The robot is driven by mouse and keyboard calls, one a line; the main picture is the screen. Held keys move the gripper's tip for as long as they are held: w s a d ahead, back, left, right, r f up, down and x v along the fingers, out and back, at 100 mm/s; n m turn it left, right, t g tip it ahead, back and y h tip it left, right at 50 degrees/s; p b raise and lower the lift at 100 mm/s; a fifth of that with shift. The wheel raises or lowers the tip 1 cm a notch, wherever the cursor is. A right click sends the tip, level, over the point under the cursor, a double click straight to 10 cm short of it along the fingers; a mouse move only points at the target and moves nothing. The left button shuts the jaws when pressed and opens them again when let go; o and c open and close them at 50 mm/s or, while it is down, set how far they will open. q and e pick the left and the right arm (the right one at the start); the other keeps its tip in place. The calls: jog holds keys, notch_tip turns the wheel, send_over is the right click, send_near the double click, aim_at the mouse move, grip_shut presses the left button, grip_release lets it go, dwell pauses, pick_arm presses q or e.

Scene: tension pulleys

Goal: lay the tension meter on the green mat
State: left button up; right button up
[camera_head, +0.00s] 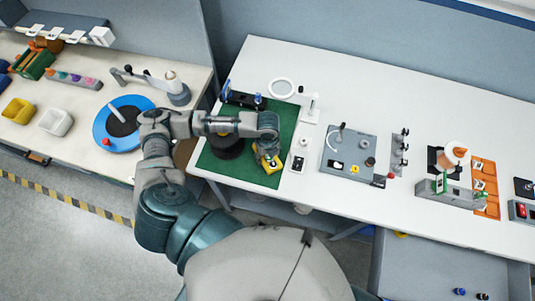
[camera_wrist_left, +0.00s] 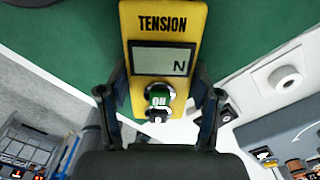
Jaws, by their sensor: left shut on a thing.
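The tension meter (camera_head: 271,164) is yellow, with a grey display marked N and a green ON switch in the left wrist view (camera_wrist_left: 165,62). My left gripper (camera_head: 267,150) is shut on it, with a dark finger on each side of its lower part in the wrist view. The meter is over the front right part of the green mat (camera_head: 256,172). The mat fills the upper part of the wrist view (camera_wrist_left: 70,50). I cannot tell whether the meter touches the mat. My right gripper is not in view.
A dark round part (camera_head: 228,147) and a black holder with blue ends (camera_head: 243,100) are on the mat. A ring magnifier (camera_head: 282,88) stands at its back right. A white switch box (camera_head: 299,160) and a grey instrument (camera_head: 349,152) are to the right.

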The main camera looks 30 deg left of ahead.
pick_arm(q)
jog(key=o, duration=1.5)
jog(key=shift+d, duration=0.1)
jog(key=shift+c, duration=0.2)
notch_tip(320, 180, up, 12)
